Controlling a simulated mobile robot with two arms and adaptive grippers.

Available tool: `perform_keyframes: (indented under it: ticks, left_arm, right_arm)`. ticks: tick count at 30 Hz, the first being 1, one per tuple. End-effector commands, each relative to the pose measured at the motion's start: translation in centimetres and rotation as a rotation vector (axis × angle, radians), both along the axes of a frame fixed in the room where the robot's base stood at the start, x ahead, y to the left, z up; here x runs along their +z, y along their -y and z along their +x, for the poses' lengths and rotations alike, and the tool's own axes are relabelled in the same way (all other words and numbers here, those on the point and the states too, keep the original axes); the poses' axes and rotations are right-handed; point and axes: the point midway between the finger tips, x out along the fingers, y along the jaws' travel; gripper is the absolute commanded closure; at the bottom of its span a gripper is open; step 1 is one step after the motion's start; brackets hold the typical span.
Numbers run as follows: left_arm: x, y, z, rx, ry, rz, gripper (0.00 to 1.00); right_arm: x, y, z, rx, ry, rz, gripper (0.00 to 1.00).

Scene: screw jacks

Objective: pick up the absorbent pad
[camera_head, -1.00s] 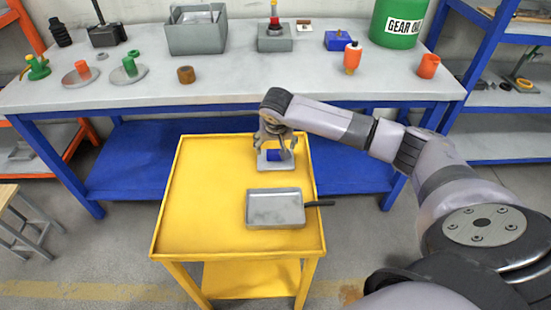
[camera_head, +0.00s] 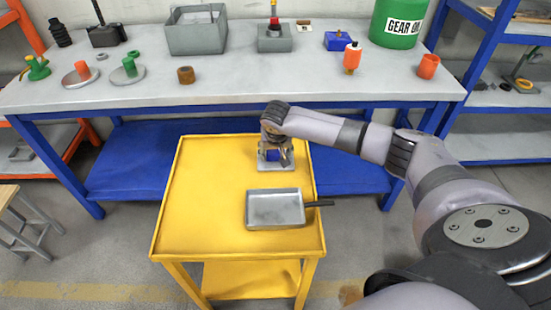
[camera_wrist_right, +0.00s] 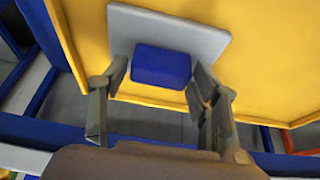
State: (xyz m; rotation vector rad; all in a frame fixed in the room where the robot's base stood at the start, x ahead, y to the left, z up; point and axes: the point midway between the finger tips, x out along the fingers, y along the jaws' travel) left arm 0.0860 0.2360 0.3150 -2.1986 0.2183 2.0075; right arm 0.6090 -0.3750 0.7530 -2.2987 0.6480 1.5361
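A blue block (camera_head: 272,155), which looks like the absorbent pad, lies on a light grey square plate (camera_head: 265,166) at the back right of the yellow cart's top. In the right wrist view the blue block (camera_wrist_right: 162,66) shows clearly, with bare grey plate (camera_wrist_right: 205,38) around it. My right gripper (camera_head: 276,146) is above the plate, pointing down. In its wrist view the right gripper (camera_wrist_right: 160,76) is open, with one finger on each side of the block and small gaps visible. I cannot tell the exact finger height. My left gripper is not in view.
A grey pan (camera_head: 275,208) with a dark handle lies near the front of the yellow cart (camera_head: 200,220). The cart's left half is clear. Behind it, the workbench (camera_head: 230,92) holds a grey bin (camera_head: 196,38), a green GEAR OIL drum (camera_head: 398,12) and several small parts.

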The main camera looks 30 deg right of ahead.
Motion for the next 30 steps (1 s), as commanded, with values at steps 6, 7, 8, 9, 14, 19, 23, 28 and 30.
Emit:
perform_keyframes:
  ticks: [6, 7, 8, 9, 14, 19, 23, 28, 30]
  left_arm:
    - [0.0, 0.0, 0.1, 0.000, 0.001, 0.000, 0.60]
    - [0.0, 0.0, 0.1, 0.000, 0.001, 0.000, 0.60]
    - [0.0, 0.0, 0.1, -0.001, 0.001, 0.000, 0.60]
    - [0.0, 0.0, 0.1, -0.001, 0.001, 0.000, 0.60]
    - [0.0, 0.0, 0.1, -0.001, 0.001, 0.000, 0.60]
    - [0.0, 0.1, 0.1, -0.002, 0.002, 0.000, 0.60]
    - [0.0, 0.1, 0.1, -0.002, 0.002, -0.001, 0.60]
    - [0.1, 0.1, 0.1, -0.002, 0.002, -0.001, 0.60]
    - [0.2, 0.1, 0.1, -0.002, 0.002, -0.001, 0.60]
  right_arm:
    - [0.0, 0.0, 0.0, 0.000, 0.000, 0.000, 0.60]
    - [0.0, 0.0, 0.0, 0.000, 0.000, 0.000, 0.62]
    - [0.0, 0.0, 0.0, 0.000, 0.000, 0.000, 0.64]
    - [0.0, 0.0, 0.0, 0.000, 0.000, 0.000, 0.67]
    - [0.0, 0.0, 0.0, 0.000, 0.000, 0.000, 0.77]
    - [0.0, 0.0, 0.0, 0.000, 0.001, -0.001, 0.79]
    - [0.2, 0.0, 0.0, -0.001, 0.001, 0.000, 0.79]
    - [1.4, 0.0, 0.1, 0.000, 0.003, 0.002, 0.79]
    - [2.4, 0.0, 0.1, -0.001, 0.003, 0.001, 0.79]
